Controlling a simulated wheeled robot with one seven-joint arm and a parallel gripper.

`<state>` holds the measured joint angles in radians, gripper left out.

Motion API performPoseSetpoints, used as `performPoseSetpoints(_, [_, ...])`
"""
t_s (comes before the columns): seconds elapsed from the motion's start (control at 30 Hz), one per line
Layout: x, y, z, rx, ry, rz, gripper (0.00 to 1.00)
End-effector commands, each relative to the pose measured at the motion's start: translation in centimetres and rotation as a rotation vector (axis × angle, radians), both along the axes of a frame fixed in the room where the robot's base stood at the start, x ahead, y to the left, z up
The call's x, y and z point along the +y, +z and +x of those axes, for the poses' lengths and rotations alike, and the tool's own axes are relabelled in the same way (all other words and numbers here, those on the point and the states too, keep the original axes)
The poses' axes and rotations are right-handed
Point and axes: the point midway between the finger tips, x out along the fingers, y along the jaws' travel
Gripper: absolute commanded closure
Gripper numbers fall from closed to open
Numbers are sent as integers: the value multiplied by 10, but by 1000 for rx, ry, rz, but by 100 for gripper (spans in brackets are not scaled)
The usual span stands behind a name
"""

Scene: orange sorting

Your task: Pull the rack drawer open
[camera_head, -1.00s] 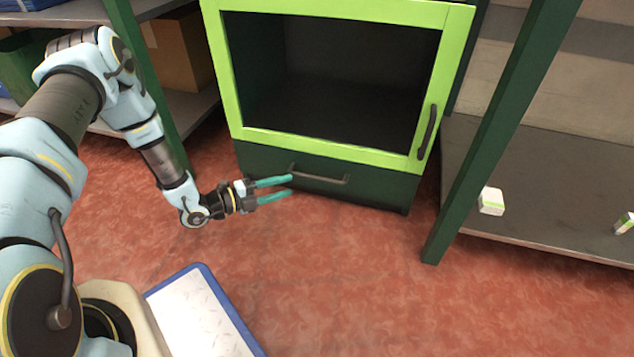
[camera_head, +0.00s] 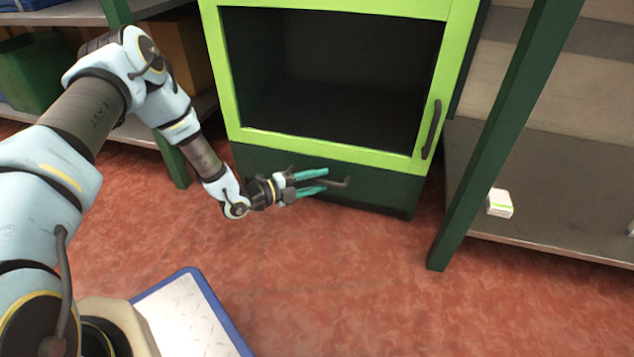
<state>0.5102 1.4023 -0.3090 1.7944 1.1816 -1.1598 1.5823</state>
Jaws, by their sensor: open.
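The rack is a cabinet with a bright green framed door (camera_head: 325,152) and a dark window. Below it is the dark green drawer (camera_head: 385,189), shut flush with the cabinet front. The drawer's dark bar handle (camera_head: 338,184) runs level across its front; its left part is hidden behind my gripper. My gripper (camera_head: 327,180) is open, with its two teal fingers pointing right, one above the other. In the picture they overlap the handle's left and middle part; I cannot tell whether they touch it.
A dark green shelf post (camera_head: 490,160) stands right of the cabinet, with a small white-green box (camera_head: 499,203) on the shelf (camera_head: 540,225). Shelving with a green bin (camera_head: 30,75) is at left. Red floor (camera_head: 350,280) in front is clear.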

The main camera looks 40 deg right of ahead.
Motion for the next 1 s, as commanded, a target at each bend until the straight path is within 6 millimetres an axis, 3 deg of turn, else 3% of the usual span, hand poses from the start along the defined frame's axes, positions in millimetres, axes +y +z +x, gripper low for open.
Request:
performPoseSetpoints(0.07, [0, 0, 0, 0, 0, 0, 53])
performPoseSetpoints(0.5, [1, 0, 0, 1, 0, 0, 100])
performPoseSetpoints(1.0, [1, 0, 0, 1, 0, 0, 100])
